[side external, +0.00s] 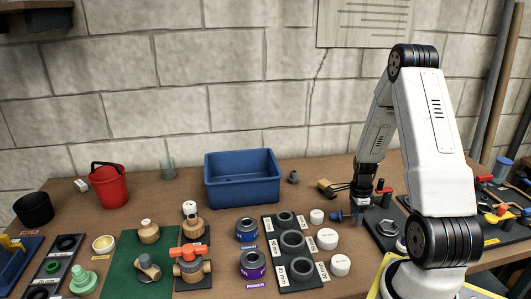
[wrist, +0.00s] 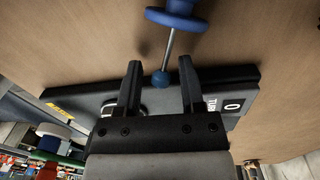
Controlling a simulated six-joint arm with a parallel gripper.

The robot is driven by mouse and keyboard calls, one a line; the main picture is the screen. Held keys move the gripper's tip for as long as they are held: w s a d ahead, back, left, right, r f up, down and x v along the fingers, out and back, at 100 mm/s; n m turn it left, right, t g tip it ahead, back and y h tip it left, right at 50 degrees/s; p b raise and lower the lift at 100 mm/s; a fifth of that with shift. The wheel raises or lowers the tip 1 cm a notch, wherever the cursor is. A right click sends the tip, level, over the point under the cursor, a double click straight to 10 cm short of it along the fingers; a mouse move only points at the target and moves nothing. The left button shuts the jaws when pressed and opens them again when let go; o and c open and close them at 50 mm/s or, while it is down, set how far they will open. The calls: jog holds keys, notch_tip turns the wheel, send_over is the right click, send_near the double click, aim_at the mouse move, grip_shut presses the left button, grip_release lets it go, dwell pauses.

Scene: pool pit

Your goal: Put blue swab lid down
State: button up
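The blue swab lid (wrist: 178,18) is a blue disc cap with a thin metal rod ending in a blue ball. In the wrist view the cap is beyond my fingertips. The ball lies between my two fingers, with a gap visible on each side. My gripper (wrist: 160,66) is open. In the side view my gripper (side external: 357,212) points down at the right of the table, and the blue lid (side external: 337,216) shows just left of it. I cannot tell whether the lid touches the table. A blue-labelled can (side external: 247,235) stands to the left.
A purple-labelled can (side external: 253,270) stands in front of the blue one. A dark tray of grey rings (side external: 291,279) and several white caps (side external: 327,238) lie between the cans and my gripper. A dark board (side external: 385,238) is to the right. A blue bin (side external: 242,190) stands at the back.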

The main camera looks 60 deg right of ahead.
jog(key=shift+r, duration=0.1)
notch_tip(320, 180, up, 8)
jog(key=shift+w+d+f, duration=0.2)
jog(key=shift+d, duration=0.25)
dwell(0.3)
dwell(0.5)
jog(key=w+a+r+n+t, duration=0.1)
jog(key=w+a+r+n, duration=0.1)
jog(key=w+a+n, duration=0.4)
jog(key=w+a+r+n, duration=0.2)
jog(key=w+a+n, duration=0.1)
jog(key=a+n, duration=0.6)
jog(key=s+a+r+n+t, duration=0.2)
jog(key=a+n, duration=1.1)
jog(key=a, duration=0.3)
jog(key=shift+a, duration=0.3)
jog(key=shift+o, duration=0.7)
jog(key=shift+w, duration=0.1)
